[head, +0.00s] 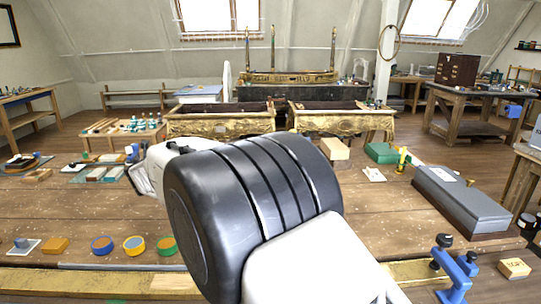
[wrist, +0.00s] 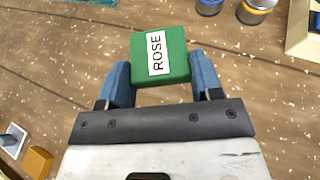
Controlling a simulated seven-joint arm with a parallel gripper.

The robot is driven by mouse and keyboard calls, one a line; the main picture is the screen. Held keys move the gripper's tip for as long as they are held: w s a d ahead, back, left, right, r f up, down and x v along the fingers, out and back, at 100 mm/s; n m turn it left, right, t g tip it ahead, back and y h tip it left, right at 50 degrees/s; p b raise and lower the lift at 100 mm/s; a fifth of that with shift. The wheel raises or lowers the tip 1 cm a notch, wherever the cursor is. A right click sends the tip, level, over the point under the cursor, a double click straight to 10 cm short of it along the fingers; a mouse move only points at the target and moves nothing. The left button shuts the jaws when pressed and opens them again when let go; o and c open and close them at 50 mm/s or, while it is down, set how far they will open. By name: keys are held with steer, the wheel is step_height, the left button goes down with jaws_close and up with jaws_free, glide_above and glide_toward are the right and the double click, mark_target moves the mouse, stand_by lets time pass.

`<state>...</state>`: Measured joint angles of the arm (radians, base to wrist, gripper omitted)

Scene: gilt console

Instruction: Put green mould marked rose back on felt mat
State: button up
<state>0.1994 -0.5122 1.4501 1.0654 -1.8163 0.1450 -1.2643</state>
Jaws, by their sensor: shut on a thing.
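The green mould (wrist: 172,66) is a block with a white label reading ROSE, in the wrist view. My gripper (wrist: 159,66) is shut on it, with one blue finger on each side. The planks show around the mould; its height above them is hard to tell. In the head view my own arm covers the middle of the bench, and I cannot make out the held mould clearly. A teal mat (head: 78,179) with pale labelled blocks lies at the left of the bench, probably the felt mat. A teal edge (wrist: 92,2) shows at the wrist view's top.
An orange block (head: 55,245) and several coloured rings (head: 134,245) lie along the near left. A grey stone slab (head: 461,200), a green box (head: 383,153) and a blue clamp (head: 456,273) are on the right. Bare planks (head: 70,212) show at left.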

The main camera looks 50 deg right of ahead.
steer(key=s+d+m+g+h, duration=0.2)
steer(key=s+d+m, duration=0.1)
steer(key=d, duration=1)
steer(key=s+d+m+g+h, duration=0.1)
steer(key=s+d+m+h, duration=0.15)
steer(key=d, duration=1.05)
steer(key=s+d+f+m+g+h, duration=0.1)
steer(key=s+d+m+g, duration=0.1)
steer(key=s+d, duration=0.4)
steer(key=s+d+f+m+g+h, duration=0.2)
steer(key=s+d, duration=0.4)
steer(key=d, duration=1)
steer(key=shift+d+f, duration=0.15)
steer(key=shift+d, duration=0.15)
steer(key=shift+h, duration=0.25)
steer(key=shift+w, duration=0.1)
steer(key=shift+w+d+f, duration=0.2)
steer(key=shift+w+d, duration=1.4)
steer(key=shift+w, duration=0.05)
steer(key=shift+w+d+f, duration=0.25)
steer(key=shift+w+d, duration=1.4)
steer(key=shift+w+d+f, duration=0.2)
steer(key=shift+w+d, duration=1.4)
steer(key=shift+w, duration=0.05)
steer(key=shift+w+d+f, duration=0.15)
steer(key=shift+w+d, duration=0.6)
steer(key=shift+f, duration=1.5)
steer(key=shift+f+g, duration=0.3)
steer(key=shift+f, duration=0.15)
